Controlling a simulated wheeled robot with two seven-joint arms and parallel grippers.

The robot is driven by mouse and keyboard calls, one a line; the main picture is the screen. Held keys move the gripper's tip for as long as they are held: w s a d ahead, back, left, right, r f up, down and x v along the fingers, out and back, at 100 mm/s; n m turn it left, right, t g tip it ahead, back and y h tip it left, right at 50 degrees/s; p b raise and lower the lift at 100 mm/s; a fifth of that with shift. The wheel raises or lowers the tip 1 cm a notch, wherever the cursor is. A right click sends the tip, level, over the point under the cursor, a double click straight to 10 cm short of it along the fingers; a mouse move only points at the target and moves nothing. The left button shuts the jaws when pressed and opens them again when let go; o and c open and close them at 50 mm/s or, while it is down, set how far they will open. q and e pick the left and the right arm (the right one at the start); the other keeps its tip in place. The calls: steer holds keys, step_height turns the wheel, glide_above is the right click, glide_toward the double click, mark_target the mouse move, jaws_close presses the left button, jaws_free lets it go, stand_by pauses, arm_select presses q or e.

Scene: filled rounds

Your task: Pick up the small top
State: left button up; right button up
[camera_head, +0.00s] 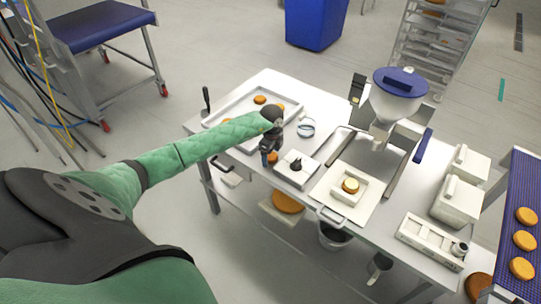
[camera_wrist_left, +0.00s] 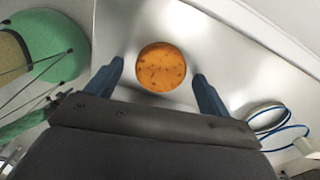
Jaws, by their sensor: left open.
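A round orange-brown top with dark specks (camera_wrist_left: 161,67) lies on a pale metallic surface in the left wrist view. In the head view a bit of orange (camera_head: 272,158) shows at my left gripper (camera_head: 272,155), mostly hidden by it. My left gripper also shows in the left wrist view (camera_wrist_left: 158,76). Its two blue fingers are open, one on each side of the round, with a gap on both sides. The height of the fingers above the surface is hard to tell. My right gripper is in neither view.
A tray with rounds (camera_head: 222,118) lies at the table's left. A small white block with a black knob (camera_head: 297,172), a white board (camera_head: 350,208) and a blue-lidded hopper (camera_head: 398,95) stand to the right. A blue-white ring (camera_head: 307,128) lies behind my gripper.

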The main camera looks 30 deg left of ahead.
arm_select(q)
steer(key=shift+f, duration=0.15)
steer(key=c, duration=0.8)
